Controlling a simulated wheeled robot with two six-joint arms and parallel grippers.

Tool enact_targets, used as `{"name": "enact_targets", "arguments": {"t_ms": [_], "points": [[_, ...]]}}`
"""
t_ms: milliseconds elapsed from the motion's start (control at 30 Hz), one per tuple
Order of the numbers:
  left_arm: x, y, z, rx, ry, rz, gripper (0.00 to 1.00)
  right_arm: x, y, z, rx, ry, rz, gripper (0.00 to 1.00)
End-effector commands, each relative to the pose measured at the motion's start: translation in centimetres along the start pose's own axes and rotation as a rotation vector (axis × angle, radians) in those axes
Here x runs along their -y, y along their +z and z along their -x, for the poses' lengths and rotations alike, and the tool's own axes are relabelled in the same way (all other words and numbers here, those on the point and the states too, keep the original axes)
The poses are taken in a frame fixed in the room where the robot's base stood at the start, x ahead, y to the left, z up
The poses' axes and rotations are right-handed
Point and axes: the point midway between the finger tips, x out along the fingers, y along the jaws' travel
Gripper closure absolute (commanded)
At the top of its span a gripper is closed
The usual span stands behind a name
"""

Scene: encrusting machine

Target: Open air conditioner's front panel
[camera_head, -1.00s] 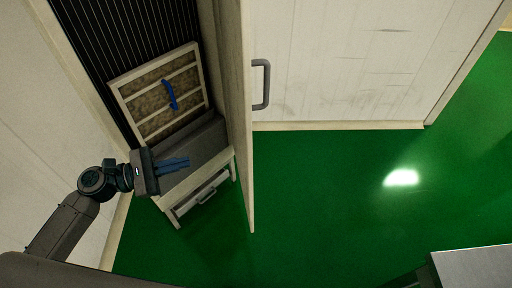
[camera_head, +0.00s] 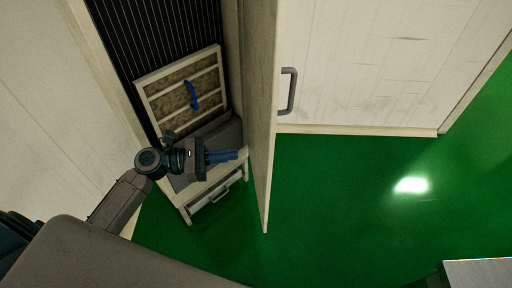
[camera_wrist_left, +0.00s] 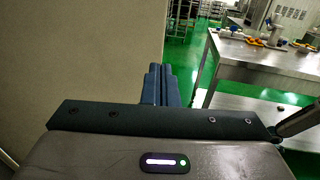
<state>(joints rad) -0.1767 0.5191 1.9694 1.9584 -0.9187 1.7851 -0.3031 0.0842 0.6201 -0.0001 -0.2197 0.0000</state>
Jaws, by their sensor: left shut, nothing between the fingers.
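The front panel (camera_head: 345,75) is a pale board with a grey handle (camera_head: 289,91) on its outer face. It stands swung out, its edge (camera_head: 263,140) facing me, with the unit's inside open on its left. My left gripper (camera_head: 237,155) is shut and empty in front of the stand. Its blue fingers point right towards the panel's inner side, with a small apparent gap. The fingers also show in the left wrist view (camera_wrist_left: 160,70). My right gripper is out of view.
Green floor (camera_head: 340,215) lies clear right of the panel. A pale tabletop corner (camera_head: 480,272) is at the lower right. The left wrist view shows a beige surface (camera_wrist_left: 80,60) close on the left and a metal table (camera_wrist_left: 265,62) with items on the right.

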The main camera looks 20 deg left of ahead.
Motion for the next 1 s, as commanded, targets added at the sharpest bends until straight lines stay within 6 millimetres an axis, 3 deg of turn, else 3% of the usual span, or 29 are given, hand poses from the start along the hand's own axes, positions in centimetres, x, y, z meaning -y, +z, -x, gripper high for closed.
{"name": "enact_targets", "arguments": {"t_ms": [200,500,1000], "points": [[0.0,0.4,-3.0,0.005,0.002,0.001,1.0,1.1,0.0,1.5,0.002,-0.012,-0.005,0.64],[0.0,0.3,-6.4,0.002,0.002,0.002,1.0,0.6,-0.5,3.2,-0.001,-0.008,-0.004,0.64],[0.0,0.0,-7.6,-0.001,0.001,0.001,1.0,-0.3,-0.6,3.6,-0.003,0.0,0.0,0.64]]}}
